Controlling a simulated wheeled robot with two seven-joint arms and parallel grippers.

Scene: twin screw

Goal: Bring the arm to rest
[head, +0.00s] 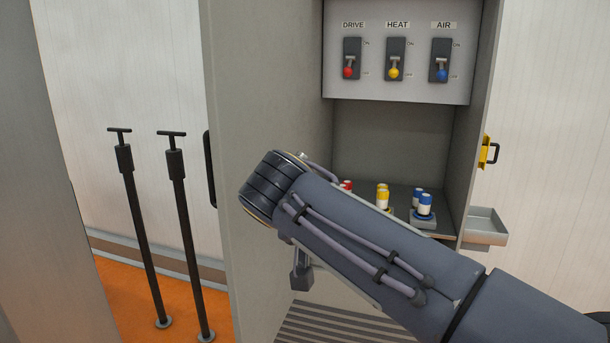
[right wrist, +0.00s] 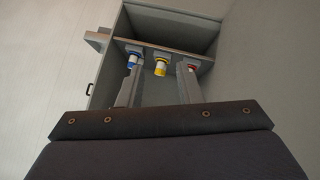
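My right arm (head: 370,240) reaches in from the lower right of the head view, across the front of an open grey cabinet. It hides part of the shelf. In the right wrist view my right gripper (right wrist: 159,85) has its two grey fingers apart with a clear gap between them. Beyond the fingers are cylinders with blue (right wrist: 133,62), yellow (right wrist: 160,67) and red (right wrist: 190,68) ends, and none looks gripped. In the head view the red (head: 346,187), yellow (head: 382,197) and blue (head: 424,206) cylinders stand on the cabinet shelf, partly behind my arm. My left gripper is not in view.
Switches DRIVE (head: 350,60), HEAT (head: 395,60) and AIR (head: 440,62) have their levers down toward OFF. The cabinet's left wall (head: 265,100) rises beside my wrist. A grey tray (head: 487,226) sits at right. Two black T-handled poles (head: 140,230) stand at left.

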